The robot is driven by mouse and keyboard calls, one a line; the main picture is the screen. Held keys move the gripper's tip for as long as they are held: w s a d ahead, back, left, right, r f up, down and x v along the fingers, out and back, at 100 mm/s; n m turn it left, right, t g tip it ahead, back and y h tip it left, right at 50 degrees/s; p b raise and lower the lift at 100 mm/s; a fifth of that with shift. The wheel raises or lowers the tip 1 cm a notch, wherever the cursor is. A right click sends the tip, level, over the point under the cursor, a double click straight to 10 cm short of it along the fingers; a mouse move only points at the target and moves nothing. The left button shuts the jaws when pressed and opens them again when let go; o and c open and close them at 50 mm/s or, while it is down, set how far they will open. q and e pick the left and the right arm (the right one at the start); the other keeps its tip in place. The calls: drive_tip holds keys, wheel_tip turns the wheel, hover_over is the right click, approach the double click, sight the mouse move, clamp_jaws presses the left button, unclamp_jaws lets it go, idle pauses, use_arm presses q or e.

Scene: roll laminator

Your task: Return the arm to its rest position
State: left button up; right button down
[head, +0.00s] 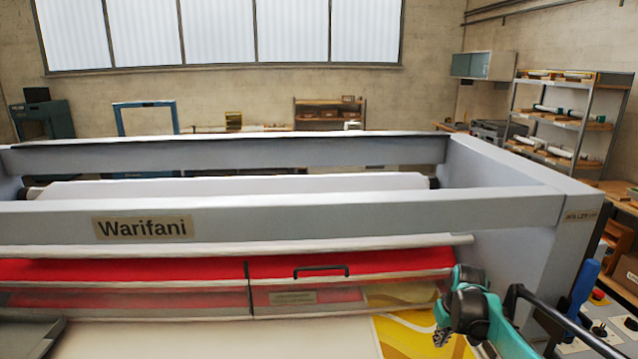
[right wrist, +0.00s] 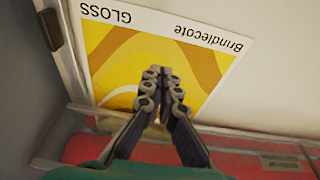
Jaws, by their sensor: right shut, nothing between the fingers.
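My right arm (head: 482,310) reaches in from the lower right of the head view, at the right end of the roll laminator (head: 330,215). My right gripper (head: 441,335) points down, with its fingertips partly hidden by the arm and frame edge. In the right wrist view the gripper (right wrist: 163,90) has its fingers together with nothing between them. Behind them is a yellow and white printed sheet (right wrist: 110,60) marked "Brindlecote" and "GLOSS". The sheet also shows in the head view (head: 400,338). I cannot tell whether the fingertips touch it. My left gripper is not in view.
A red guard (head: 200,270) with a black handle (head: 321,270) spans the laminator just behind my right gripper. The laminator's grey side frame (head: 510,235) stands close beside my arm. A blue-handled lever (head: 583,285) is to the right. Shelves (head: 565,115) stand farther back.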

drive_tip(key=s+a+r+t+b, duration=0.1)
drive_tip(key=s+a+b, duration=0.2)
drive_tip(key=s+a, duration=0.35)
drive_tip(key=s+a+r+t+b, duration=0.1)
drive_tip(key=s+a+b, duration=0.3)
drive_tip(key=s, duration=0.6)
drive_tip(key=s+a+f+t+b, duration=0.2)
drive_tip(key=s+a+f+b, duration=0.2)
drive_tip(key=s+f, duration=0.5)
drive_tip(key=s, duration=0.4)
drive_tip(key=shift+m+t, duration=0.3)
drive_tip(key=shift+m, duration=0.1)
drive_tip(key=shift+f, duration=0.1)
